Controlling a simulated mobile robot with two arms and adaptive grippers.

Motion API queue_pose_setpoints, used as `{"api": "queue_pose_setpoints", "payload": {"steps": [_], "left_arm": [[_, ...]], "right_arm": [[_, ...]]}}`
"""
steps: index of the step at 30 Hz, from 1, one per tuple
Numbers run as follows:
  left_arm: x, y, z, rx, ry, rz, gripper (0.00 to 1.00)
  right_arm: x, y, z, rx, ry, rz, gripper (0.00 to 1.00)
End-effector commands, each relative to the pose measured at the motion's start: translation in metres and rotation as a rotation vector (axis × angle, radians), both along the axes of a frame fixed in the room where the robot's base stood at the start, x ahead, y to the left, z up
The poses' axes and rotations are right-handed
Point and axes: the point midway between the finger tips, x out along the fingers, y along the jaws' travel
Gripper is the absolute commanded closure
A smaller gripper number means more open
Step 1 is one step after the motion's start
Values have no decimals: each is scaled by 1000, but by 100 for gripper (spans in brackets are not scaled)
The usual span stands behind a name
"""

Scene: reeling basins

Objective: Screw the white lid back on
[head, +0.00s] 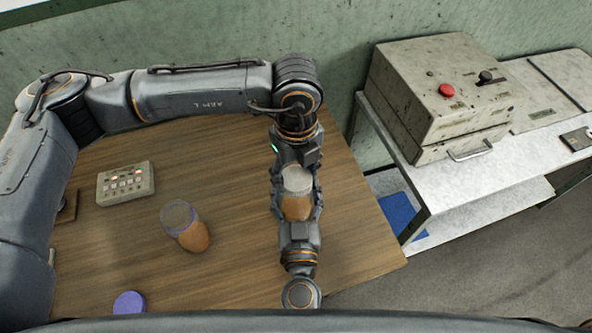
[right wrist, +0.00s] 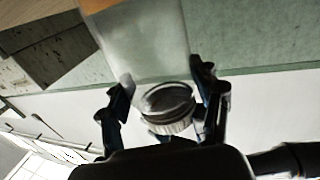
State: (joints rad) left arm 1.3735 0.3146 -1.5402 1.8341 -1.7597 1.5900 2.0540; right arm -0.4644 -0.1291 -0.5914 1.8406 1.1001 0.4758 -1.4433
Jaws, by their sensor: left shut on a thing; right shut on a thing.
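In the head view, a jar with amber contents (head: 296,208) and a white lid (head: 296,179) at its top are between my two grippers. My left gripper (head: 297,163) reaches in from the far side and appears shut on the jar's body. My right gripper (head: 299,215) reaches in from the near side. In the right wrist view, its fingers (right wrist: 162,90) flank the ribbed lid (right wrist: 170,122), against the clear glass (right wrist: 145,45). I cannot tell whether the lid is fully seated. The fingers hide part of the jar.
Another amber jar with a blue-rimmed top (head: 193,236) stands left on the wooden table (head: 240,270). A blue lid (head: 129,303) lies near the front edge. A button box (head: 126,184) sits at the left. A bench (head: 460,190) with a machine box (head: 425,95) stands at the right.

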Motion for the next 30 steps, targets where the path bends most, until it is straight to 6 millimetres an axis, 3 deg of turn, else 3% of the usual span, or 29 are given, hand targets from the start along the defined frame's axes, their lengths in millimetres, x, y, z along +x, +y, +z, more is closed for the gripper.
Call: {"api": "queue_pose_setpoints", "payload": {"steps": [30], "left_arm": [[0, 1, -2, -1, 1, -2054, 79]], "right_arm": [[0, 0, 0, 0, 0, 0, 100]]}}
